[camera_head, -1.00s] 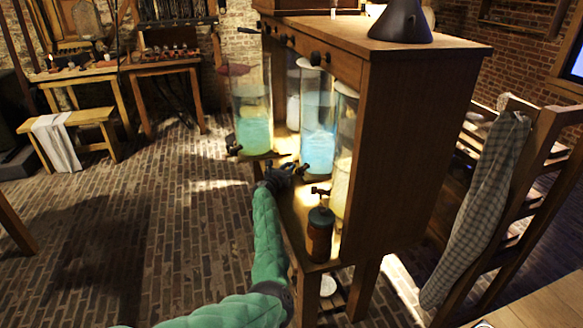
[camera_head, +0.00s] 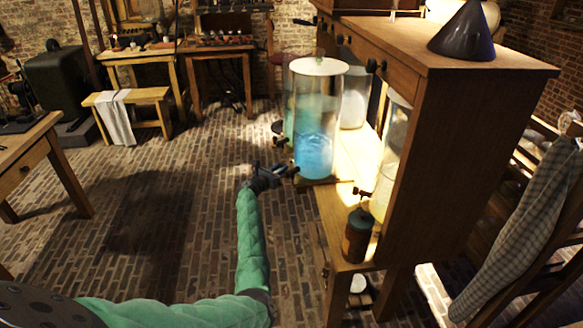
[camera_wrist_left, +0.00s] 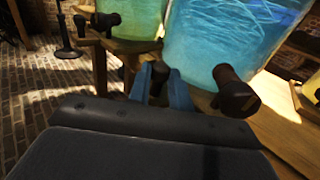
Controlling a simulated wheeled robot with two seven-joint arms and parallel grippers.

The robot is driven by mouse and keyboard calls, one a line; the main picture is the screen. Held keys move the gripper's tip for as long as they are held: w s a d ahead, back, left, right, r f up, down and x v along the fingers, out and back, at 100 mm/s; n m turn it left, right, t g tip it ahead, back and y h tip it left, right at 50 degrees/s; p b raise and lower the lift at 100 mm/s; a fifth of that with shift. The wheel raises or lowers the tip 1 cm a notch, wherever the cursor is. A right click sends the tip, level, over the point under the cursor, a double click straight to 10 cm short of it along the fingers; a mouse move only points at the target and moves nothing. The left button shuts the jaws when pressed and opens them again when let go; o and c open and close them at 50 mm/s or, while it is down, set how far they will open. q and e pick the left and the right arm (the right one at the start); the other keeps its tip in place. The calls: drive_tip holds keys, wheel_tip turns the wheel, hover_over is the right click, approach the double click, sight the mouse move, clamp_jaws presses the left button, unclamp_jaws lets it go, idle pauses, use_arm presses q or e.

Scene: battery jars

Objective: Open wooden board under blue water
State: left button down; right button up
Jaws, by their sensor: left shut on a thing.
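The jar of blue water (camera_head: 317,120) stands upright on its wooden board (camera_head: 316,182), which sticks out from the front of the cabinet (camera_head: 470,130). In the left wrist view the blue water (camera_wrist_left: 235,35) fills the upper right, with a dark tap (camera_wrist_left: 234,92) low on the jar. My left gripper (camera_head: 280,169) is at the board's front, below the jar. In the left wrist view its blue fingers (camera_wrist_left: 162,86) are shut around a small dark knob (camera_wrist_left: 160,70). My right gripper is not in view.
A green jar (camera_wrist_left: 130,18) stands to the left, mostly hidden behind the blue one in the head view. A pale jar (camera_head: 392,150) and a dark bottle (camera_head: 357,235) stand on the cabinet's lower shelf. The brick floor left of my arm is clear.

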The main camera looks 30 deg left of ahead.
use_arm(q)
drive_tip(key=shift+s+a, duration=0.45)
drive_tip(key=shift+a, duration=0.15)
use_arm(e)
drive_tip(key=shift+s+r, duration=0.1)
use_arm(q)
drive_tip(key=c, duration=1.3)
unclamp_jaws()
drive_tip(key=shift+o, duration=0.2)
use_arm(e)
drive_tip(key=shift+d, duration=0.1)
use_arm(q)
drive_tip(key=s+a, duration=0.1)
drive_tip(key=s, duration=0.6)
drive_tip(key=shift+s+a+b, duration=0.25)
drive_tip(key=shift+s+b, duration=0.05)
drive_tip(key=shift+b, duration=0.15)
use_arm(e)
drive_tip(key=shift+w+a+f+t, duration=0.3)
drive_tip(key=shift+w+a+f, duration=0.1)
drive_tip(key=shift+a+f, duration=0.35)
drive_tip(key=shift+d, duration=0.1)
